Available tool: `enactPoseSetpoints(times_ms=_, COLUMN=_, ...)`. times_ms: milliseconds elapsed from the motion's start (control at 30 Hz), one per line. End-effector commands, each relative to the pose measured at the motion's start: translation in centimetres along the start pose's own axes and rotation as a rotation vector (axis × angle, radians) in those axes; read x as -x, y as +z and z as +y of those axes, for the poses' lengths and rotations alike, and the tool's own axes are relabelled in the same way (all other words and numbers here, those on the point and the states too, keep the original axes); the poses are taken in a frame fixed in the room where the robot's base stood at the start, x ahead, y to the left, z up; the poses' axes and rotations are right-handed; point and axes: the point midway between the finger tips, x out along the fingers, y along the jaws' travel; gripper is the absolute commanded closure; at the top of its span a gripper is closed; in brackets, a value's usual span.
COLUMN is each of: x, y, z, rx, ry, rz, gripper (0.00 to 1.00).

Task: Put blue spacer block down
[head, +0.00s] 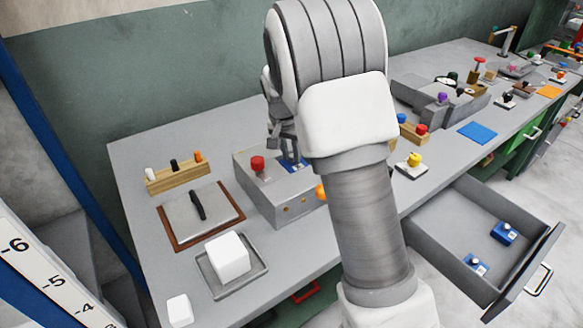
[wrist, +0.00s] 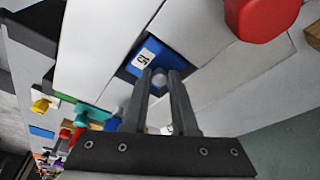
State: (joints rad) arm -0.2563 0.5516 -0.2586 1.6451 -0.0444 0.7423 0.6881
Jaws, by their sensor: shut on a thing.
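The blue spacer block (wrist: 150,62) has a white label reading 15 and a pale round knob on top. My gripper (wrist: 158,78) is shut on that knob in the wrist view, and its fingers hide part of the block. In the head view my gripper (head: 288,148) is over the top of a grey box-shaped press (head: 268,195) with a red knob. The blue block (head: 291,165) shows just below my fingers, at the press's top. I cannot tell whether it rests in the press or hangs just above it.
An open drawer (head: 460,228) at right holds two blue blocks (head: 505,233). A wooden rack (head: 178,175), a brown-edged tray (head: 200,216) and a white cube (head: 227,256) on a grey tray stand left. A blue mat (head: 477,132) lies right. My arm hides the table's middle.

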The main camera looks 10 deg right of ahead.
Motion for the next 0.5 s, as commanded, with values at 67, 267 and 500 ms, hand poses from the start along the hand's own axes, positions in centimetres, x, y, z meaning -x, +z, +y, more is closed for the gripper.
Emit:
enactPoseSetpoints(times_ms=67, x=-1.6, y=0.5, z=0.1, rx=0.000, ry=0.004, rz=-0.004, gripper=1.00)
enactPoseSetpoints(times_ms=267, x=-4.0, y=1.1, z=0.1, rx=0.000, ry=0.002, rz=-0.002, gripper=1.00)
enactPoseSetpoints(times_ms=500, x=-4.2, y=1.2, z=0.0, rx=0.000, ry=0.001, rz=0.000, gripper=1.00)
